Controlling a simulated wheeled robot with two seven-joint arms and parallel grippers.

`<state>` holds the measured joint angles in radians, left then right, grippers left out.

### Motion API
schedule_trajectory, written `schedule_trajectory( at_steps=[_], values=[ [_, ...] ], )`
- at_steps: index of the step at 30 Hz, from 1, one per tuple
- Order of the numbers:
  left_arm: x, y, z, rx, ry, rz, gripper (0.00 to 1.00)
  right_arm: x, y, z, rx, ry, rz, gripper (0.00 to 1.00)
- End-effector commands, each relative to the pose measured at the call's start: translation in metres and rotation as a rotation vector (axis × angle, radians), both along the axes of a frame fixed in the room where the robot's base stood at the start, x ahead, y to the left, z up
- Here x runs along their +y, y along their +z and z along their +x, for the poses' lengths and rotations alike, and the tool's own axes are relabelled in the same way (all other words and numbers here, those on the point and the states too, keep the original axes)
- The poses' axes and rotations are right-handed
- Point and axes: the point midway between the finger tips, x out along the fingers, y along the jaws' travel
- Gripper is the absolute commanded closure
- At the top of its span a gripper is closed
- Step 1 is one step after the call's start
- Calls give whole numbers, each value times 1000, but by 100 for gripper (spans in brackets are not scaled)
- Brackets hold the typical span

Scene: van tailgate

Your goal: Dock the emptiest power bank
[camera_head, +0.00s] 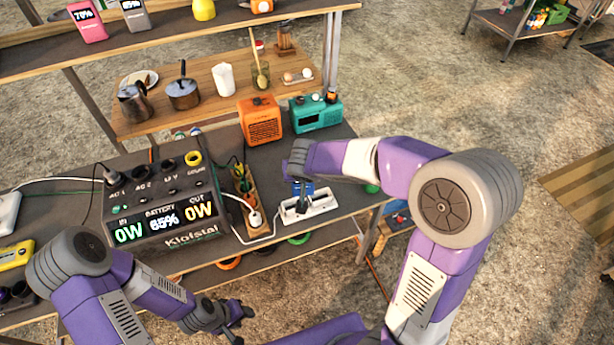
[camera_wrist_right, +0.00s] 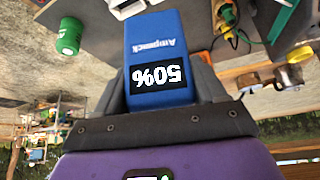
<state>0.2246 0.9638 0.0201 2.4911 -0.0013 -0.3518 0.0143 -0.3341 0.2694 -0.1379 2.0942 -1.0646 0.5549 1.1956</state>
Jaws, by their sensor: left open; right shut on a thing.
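My right gripper (camera_head: 300,174) is shut on a blue power bank (camera_head: 305,188), held over or at the white socket strip (camera_head: 318,208) on the bench. Whether it touches the strip is hidden by the gripper. In the right wrist view the blue power bank (camera_wrist_right: 155,45) reads 50%, upside down, between the fingers. A pink power bank (camera_head: 87,22) reading 70% and a grey power bank (camera_head: 134,16) reading about 85% stand on the upper shelf. My left gripper (camera_head: 230,322) is open and empty in front of the bench.
A dark power station (camera_head: 165,232) showing 65% and 0W in and out stands on the bench, with a white cable toward the strip. Orange (camera_head: 261,122) and teal (camera_head: 316,113) radios stand behind. A yellow device (camera_head: 16,254) lies at left. A green can (camera_wrist_right: 69,34) shows in the wrist view.

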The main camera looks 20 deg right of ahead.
Motion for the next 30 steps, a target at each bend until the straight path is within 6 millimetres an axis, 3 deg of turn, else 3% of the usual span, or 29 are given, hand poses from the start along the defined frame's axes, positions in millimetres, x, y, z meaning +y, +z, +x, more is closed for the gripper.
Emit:
schedule_trajectory(
  at_steps=[1,3,9,15,23,30],
  values=[
    [0,-23,0,0,1,0,57,1,-24,11,6,28,2,68],
    [0,-39,0,1,1,1,57,3,-41,25,8,75,6,68],
    [0,-72,0,1,1,1,57,6,-75,60,-11,187,6,68],
    [0,-83,0,0,1,0,57,8,-86,76,-29,242,-1,68],
    [0,-88,0,0,0,0,57,8,-94,77,-30,248,-2,68],
    [0,-102,0,0,0,0,57,8,-114,77,-29,247,-2,68]
  ],
)
